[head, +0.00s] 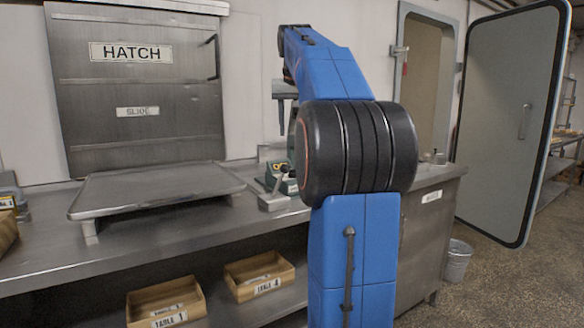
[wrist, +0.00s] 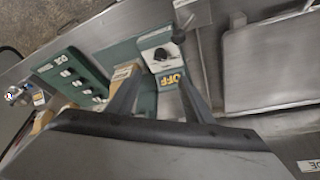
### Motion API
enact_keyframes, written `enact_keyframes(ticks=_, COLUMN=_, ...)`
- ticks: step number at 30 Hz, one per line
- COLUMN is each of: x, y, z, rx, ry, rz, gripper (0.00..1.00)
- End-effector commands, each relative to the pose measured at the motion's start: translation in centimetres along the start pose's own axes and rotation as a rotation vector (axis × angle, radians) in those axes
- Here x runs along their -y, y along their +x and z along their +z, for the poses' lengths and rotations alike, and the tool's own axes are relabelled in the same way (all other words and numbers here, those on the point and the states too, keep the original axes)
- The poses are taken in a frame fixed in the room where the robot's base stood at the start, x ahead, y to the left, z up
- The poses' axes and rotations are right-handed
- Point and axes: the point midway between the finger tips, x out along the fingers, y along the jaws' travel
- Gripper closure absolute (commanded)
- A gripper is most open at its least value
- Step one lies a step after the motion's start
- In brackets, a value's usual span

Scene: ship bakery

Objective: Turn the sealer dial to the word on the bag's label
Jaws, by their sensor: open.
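The sealer (wrist: 150,95) is a green-sided unit on the steel counter. In the head view the sealer (head: 284,187) is partly hidden behind my arm. My gripper (wrist: 157,84) is open and empty, its two fingers spread either side of the sealer's front in the picture; I see no contact with the dial. A brown, bag-like thing (wrist: 123,71) shows behind the left finger; I cannot read a label on it.
A black-knobbed lever (wrist: 179,36) stands beside the dial. A green panel with several white switches (wrist: 73,75) is to the left. A raised steel platform (head: 155,190) stands below the closed hatch (head: 135,85). Labelled bins (head: 165,302) sit on the lower shelf. An open door (head: 505,120) is at right.

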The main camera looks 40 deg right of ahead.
Motion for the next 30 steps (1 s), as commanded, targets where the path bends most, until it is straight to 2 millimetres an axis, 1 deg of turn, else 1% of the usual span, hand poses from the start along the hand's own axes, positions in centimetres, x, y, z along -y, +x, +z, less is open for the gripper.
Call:
enact_keyframes(ticks=1, x=0.0, y=0.8, z=0.1, rx=0.003, ry=0.000, rz=0.000, gripper=0.53)
enact_keyframes(ticks=9, x=0.0, y=5.6, z=0.1, rx=0.004, ry=0.000, rz=0.000, gripper=0.53)
enact_keyframes(ticks=21, x=0.0, y=12.5, z=0.1, rx=0.002, ry=0.000, rz=0.000, gripper=0.53)
enact_keyframes(ticks=27, x=0.0, y=14.7, z=0.1, rx=0.001, ry=0.000, rz=0.000, gripper=0.53)
enact_keyframes(ticks=30, x=0.0, y=15.2, z=0.1, rx=0.001, ry=0.000, rz=0.000, gripper=0.53)
